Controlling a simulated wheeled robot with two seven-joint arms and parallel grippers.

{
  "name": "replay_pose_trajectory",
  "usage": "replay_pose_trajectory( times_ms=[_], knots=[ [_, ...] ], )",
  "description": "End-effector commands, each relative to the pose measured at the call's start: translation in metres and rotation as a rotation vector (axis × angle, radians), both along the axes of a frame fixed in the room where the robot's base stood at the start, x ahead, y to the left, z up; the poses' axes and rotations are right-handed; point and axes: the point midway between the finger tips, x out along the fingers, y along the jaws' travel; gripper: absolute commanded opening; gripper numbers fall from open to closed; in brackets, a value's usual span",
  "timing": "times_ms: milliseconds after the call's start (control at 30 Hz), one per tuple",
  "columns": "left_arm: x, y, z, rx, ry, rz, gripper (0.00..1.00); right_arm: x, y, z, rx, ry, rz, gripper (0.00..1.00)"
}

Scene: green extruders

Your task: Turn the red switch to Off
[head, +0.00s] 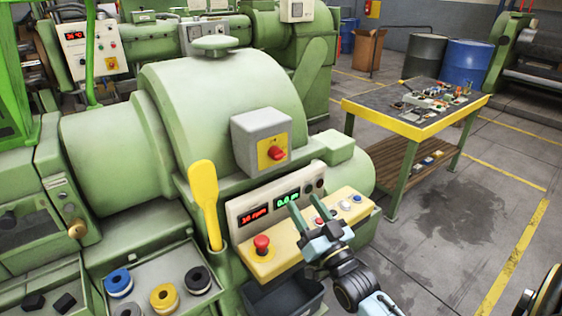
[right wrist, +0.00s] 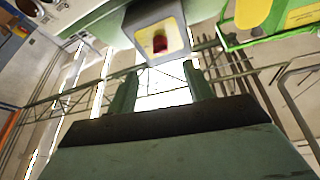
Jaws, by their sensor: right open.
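The red switch (head: 276,153) is a red knob on a yellow plate on the front of a grey box (head: 256,125), which is mounted on the green extruder (head: 205,95). Its Off marking is too small to read. My right gripper (head: 305,203) is open and empty, below and a little right of the switch, apart from it, in front of the control panel. In the right wrist view the switch (right wrist: 159,43) shows above and beyond the gap between my open fingers (right wrist: 160,85). My left gripper is not in view.
Below the box are a panel with red and green displays (head: 263,204) and a yellow console with a red push button (head: 261,243). A yellow lever (head: 205,195) stands to the left. A yellow-edged worktable (head: 417,130) stands at the right, with open floor before it.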

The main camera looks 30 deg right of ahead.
Motion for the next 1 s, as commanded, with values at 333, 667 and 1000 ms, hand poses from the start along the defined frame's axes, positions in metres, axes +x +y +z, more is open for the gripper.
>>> replay_pose_trajectory(
  times_ms=[333,667,1000],
  knots=[
    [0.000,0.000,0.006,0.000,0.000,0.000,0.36,0.036,-0.005,0.022,0.003,-0.037,-0.002,0.51],
    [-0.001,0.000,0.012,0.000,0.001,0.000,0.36,0.097,-0.008,0.046,0.003,-0.034,-0.003,0.51],
    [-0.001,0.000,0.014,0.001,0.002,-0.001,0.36,0.123,-0.009,0.054,0.002,-0.030,-0.002,0.51]
  ],
)
